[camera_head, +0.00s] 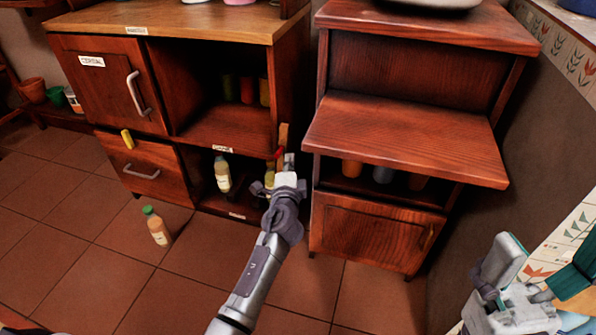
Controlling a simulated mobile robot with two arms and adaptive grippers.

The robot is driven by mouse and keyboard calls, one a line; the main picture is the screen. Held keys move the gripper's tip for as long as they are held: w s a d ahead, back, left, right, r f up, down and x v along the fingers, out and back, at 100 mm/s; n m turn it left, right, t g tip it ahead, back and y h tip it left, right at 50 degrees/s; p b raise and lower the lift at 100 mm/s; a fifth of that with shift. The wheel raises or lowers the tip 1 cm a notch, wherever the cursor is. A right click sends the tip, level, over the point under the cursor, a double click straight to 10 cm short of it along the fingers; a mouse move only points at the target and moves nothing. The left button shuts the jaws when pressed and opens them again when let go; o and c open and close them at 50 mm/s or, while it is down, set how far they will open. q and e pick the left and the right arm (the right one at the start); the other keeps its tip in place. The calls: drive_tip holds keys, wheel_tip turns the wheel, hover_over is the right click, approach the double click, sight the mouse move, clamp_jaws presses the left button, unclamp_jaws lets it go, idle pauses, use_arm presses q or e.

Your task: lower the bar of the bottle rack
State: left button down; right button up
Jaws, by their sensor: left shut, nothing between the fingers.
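The bottle rack is the low open bay (235,206) of the left cabinet, with a bottle (222,176) standing inside and a yellow one (269,176) partly hidden behind my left gripper. A narrow reddish wooden bar (281,142) stands roughly upright at the bay's right side, its lower end hidden by the gripper. My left gripper (270,186) is shut and empty in front of the bay's right end, close to the bar. I cannot tell whether they touch. My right gripper (497,270) is at the lower right, far from the rack, its fingers unclear.
A second wooden cabinet (365,232) with a projecting shelf (400,135) stands close on the right. The floor in front of the left cabinet is otherwise mostly clear.

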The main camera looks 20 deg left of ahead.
use_arm(q)
drive_tip(key=shift+a, duration=0.65)
